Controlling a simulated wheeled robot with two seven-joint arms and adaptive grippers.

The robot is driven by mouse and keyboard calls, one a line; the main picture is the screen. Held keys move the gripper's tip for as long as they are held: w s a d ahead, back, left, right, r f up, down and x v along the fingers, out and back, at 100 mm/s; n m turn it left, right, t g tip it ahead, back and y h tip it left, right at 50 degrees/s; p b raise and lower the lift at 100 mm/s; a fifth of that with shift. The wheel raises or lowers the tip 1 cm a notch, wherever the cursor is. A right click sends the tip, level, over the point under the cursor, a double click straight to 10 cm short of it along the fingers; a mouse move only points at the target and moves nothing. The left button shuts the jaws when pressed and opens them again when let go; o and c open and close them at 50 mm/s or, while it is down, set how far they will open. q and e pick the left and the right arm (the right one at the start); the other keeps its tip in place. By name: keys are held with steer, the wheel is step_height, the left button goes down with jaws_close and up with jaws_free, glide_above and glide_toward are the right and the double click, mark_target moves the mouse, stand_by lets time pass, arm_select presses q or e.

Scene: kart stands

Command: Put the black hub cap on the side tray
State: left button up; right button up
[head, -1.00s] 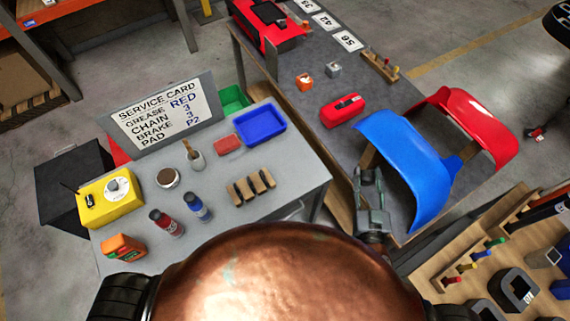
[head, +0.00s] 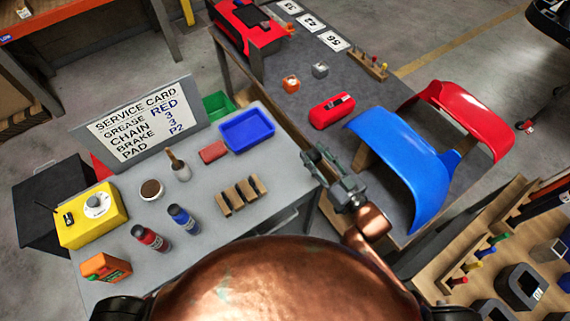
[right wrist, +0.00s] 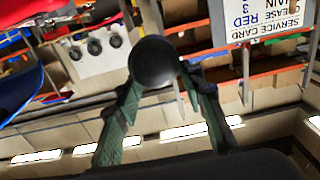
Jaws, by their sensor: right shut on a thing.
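The black hub cap (right wrist: 154,62) is a dark round disc between the fingertips of my right gripper (right wrist: 160,78) in the right wrist view. That gripper is shut on it. In the head view my right gripper (head: 318,165) is in front of the blue curved panel, near the right edge of the grey bench; the hub cap cannot be made out there. A shallow blue tray (head: 222,135) lies on the grey bench, left of and beyond the gripper; it looks empty. My left gripper is not in view.
The grey bench (head: 205,240) holds a brown block rack (head: 239,195), red and blue bottles, a yellow box (head: 92,215) and a service card sign (head: 140,120). Blue (head: 400,150) and red curved panels stand on the dark table at right. A red case (head: 331,110) lies there.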

steer(key=w+a+f, duration=0.1)
steer(key=a+f, duration=0.1)
steer(key=a, duration=0.1)
steer(key=w+a+f+b, duration=0.1)
steer(key=a+f, duration=0.1)
steer(key=f, duration=0.1)
steer(key=w+a+f+b, duration=0.1)
steer(key=a+f, duration=0.1)
steer(key=a, duration=0.1)
steer(key=shift+w+a+f, duration=0.15)
steer(key=shift+a+f, duration=0.1)
steer(key=shift+a, duration=0.05)
steer(key=shift+w+a+f+b, duration=0.15)
steer(key=shift+f+b, duration=0.1)
steer(key=shift+f, duration=0.65)
steer(key=shift+s+a+f+b, duration=0.1)
steer(key=shift+f+b, duration=0.1)
steer(key=shift+f, duration=0.7)
steer(key=shift+f, duration=0.2)
steer(key=o, duration=1.3)
steer(key=shift+r, duration=0.1)
